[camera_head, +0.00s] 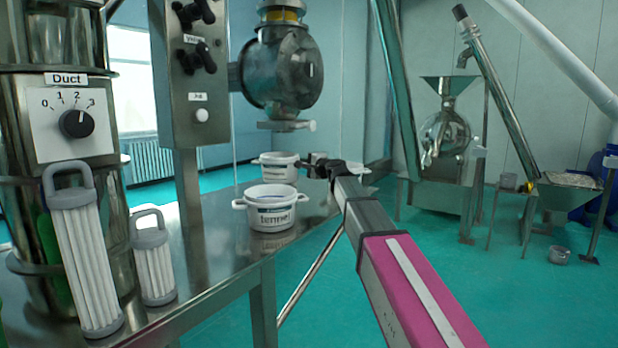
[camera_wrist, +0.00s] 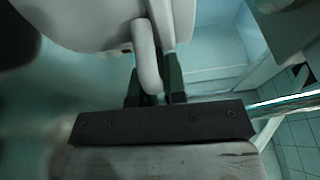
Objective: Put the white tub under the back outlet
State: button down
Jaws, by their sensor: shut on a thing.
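My gripper (camera_head: 309,165) is shut on the side handle of the rear white tub (camera_head: 277,169), from the tub's right. The wrist view shows the white handle (camera_wrist: 147,58) between the dark fingers (camera_wrist: 154,88) and part of the tub's wall (camera_wrist: 85,22). In the head view, this tub appears below the metal outlet (camera_head: 284,125) of the round steel housing (camera_head: 284,70). I cannot tell whether it is directly underneath or touching the table. A second white tub (camera_head: 271,219), labelled "fennel", stands upright in front and partly hides the rear tub's base.
The steel table (camera_head: 219,255) holds two grey-handled filter cartridges (camera_head: 84,255) (camera_head: 154,262) at left, beside a column with a "Duct" dial (camera_head: 77,123). A control post (camera_head: 187,100) rises behind. A mill (camera_head: 444,135) stands on the floor at right.

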jog(key=shift+w+d+f, duration=0.25)
jog(key=shift+f, duration=0.65)
jog(key=shift+w+d+f, duration=0.25)
jog(key=shift+w+f, duration=0.05)
jog(key=shift+f, duration=0.55)
jog(key=shift+w+d+f, duration=0.25)
jog(key=shift+f, duration=0.65)
jog(key=c, duration=1.2)
grip_release()
jog(key=v, duration=1.2)
